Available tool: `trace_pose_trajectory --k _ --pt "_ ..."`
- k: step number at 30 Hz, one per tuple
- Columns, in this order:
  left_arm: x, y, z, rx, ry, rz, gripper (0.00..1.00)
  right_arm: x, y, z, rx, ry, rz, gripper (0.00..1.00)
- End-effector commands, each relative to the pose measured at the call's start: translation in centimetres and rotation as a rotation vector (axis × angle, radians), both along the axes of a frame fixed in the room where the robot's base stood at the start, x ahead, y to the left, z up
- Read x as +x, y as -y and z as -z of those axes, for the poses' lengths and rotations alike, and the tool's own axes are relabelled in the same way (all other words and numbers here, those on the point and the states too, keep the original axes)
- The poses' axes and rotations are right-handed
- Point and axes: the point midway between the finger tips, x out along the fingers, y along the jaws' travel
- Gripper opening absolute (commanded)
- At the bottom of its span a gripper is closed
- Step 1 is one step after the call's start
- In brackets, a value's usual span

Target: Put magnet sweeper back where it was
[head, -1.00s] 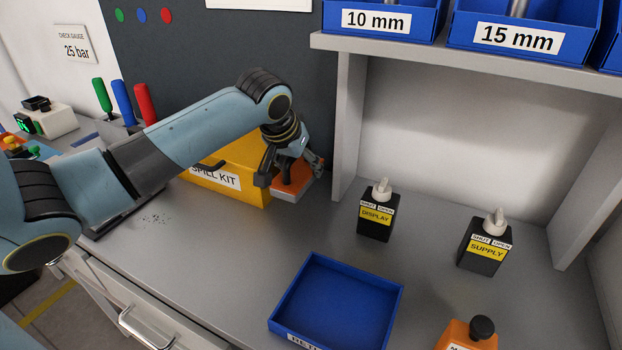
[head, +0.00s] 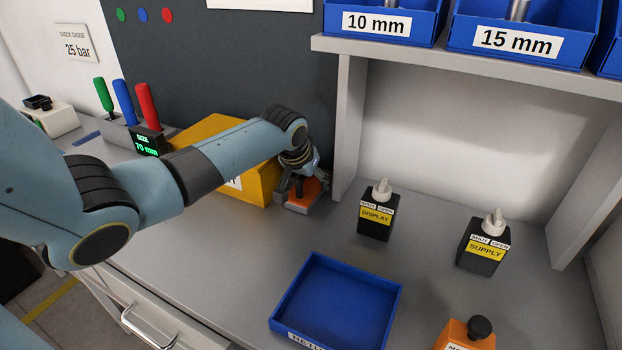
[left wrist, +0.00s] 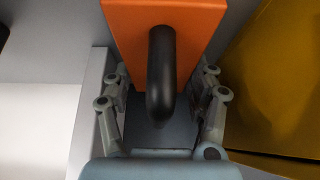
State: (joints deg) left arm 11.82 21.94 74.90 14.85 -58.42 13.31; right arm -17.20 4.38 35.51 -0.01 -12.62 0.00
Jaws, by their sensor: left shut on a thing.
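The magnet sweeper (head: 307,193) is an orange block with a grey base, in the back corner between the yellow spill kit box and the shelf's left upright. Its black handle (left wrist: 161,75) shows in the left wrist view. My left gripper (head: 303,182) is shut on the sweeper from above, with a finger on each side of the handle. The sweeper is at or very close to the counter; I cannot tell whether it touches. My right gripper is not in view.
The yellow spill kit box (head: 262,186) stands close left of the sweeper, and the shelf upright (head: 347,130) close right. A blue tray (head: 335,300), the display switch box (head: 376,220) and the supply switch box (head: 481,250) stand to the right. Counter in front is clear.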

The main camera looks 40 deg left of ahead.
Motion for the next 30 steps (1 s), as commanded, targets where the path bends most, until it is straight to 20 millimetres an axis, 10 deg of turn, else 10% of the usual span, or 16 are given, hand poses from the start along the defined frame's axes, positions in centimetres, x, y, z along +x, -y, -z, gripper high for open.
trace_pose_trajectory --k 4,5,7,19,30 --pt "0.0 0.0 0.2 0.000 0.001 0.000 0.17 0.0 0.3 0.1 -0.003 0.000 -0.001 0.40" --pt "0.0 0.0 0.3 0.000 -0.001 0.000 0.59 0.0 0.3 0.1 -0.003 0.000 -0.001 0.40" --pt "0.0 0.0 0.2 0.000 -0.001 0.000 0.68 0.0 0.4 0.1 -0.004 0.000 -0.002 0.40" --pt "-0.4 0.1 -0.8 0.000 0.000 0.001 0.68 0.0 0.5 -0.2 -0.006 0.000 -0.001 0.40" --pt "-4.0 1.1 -7.5 0.002 0.002 0.003 0.68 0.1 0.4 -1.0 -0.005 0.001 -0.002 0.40"
